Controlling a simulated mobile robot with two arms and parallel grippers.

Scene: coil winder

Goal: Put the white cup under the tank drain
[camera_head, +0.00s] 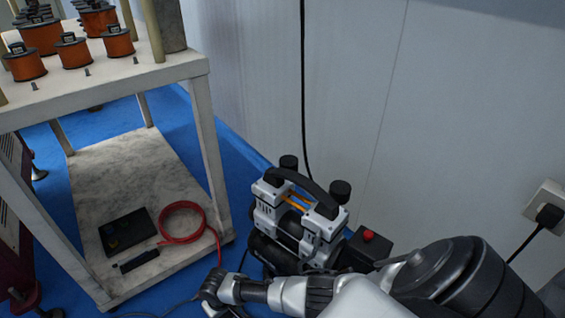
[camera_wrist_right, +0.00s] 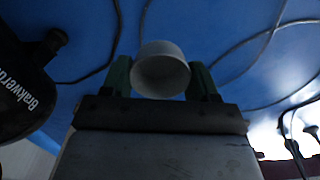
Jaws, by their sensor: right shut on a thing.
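The white cup (camera_wrist_right: 160,72) is between the green-padded fingers of my right gripper (camera_wrist_right: 160,82), which is shut on it. The cup's round face points toward the right wrist camera, with blue floor behind it. In the head view my right arm (camera_head: 300,293) reaches in from the right below the compressor; the cup cannot be made out there. The compressor (camera_head: 300,220) has its dark tank (camera_head: 268,252) low down. In the right wrist view a black lettered body (camera_wrist_right: 22,85) is at the left, apart from the cup. I cannot make out the drain for certain. My left gripper is not in view.
A white-framed cart (camera_head: 205,130) stands left of the compressor, with copper coils (camera_head: 73,52) on top. Its lower shelf (camera_head: 130,175) holds a red hose (camera_head: 182,206) and a black tray (camera_head: 127,232). Cables (camera_wrist_right: 250,65) lie on the blue floor.

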